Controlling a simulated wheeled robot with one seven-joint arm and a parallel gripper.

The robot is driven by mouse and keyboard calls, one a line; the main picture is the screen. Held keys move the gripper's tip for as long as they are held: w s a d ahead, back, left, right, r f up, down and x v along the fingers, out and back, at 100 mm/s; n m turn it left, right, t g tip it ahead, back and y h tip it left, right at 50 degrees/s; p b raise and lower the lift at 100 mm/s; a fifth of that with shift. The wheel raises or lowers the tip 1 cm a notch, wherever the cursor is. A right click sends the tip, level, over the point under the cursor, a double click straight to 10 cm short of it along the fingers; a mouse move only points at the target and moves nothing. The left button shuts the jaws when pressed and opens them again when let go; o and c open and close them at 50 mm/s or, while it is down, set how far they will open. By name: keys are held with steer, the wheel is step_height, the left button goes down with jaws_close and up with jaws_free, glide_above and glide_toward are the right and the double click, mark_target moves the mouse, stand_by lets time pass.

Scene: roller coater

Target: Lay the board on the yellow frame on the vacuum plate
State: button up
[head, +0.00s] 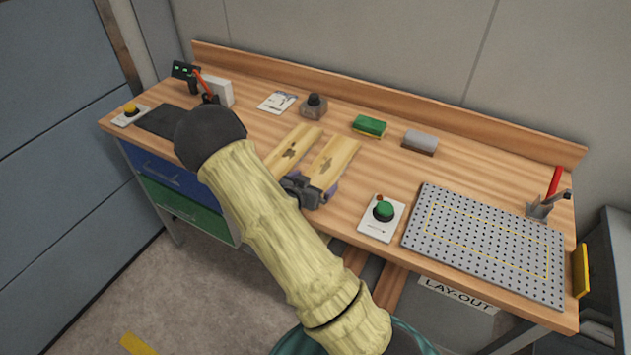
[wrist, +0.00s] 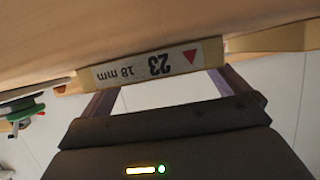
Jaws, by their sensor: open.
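Two light wooden boards with dark knots lie side by side on the bench, a left board (head: 292,148) and a right board (head: 335,160). My gripper (head: 312,188) is open at the near end of the right board. In the wrist view the end face of a board (wrist: 150,65) carries a label reading "23" and "18 mm", upside down. The purple fingers of my gripper (wrist: 160,84) stand towards either side of that end; I cannot tell whether they touch it. The perforated grey vacuum plate (head: 427,240) lies at the right, with a thin yellow frame (head: 480,209) marked on it, bare.
A green button box (head: 383,212) stands between the boards and the plate. A red-handled clamp (head: 545,203) stands at the plate's far right corner. The bench between blocks and plate is clear.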

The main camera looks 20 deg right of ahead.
steer(key=v, duration=1)
steer(key=shift+b, duration=0.35)
steer(key=shift+a+r, duration=0.1)
steer(key=s+a+r+n+g+y, duration=0.35)
steer(key=s+a+n+y, duration=0.25)
steer(key=y, duration=0.4)
steer(key=s+d+r+n+g, duration=0.2)
steer(key=s+r+n, duration=0.2)
steer(key=s, duration=0.5)
steer(key=shift+s+y, duration=0.35)
steer(key=shift+y, duration=0.05)
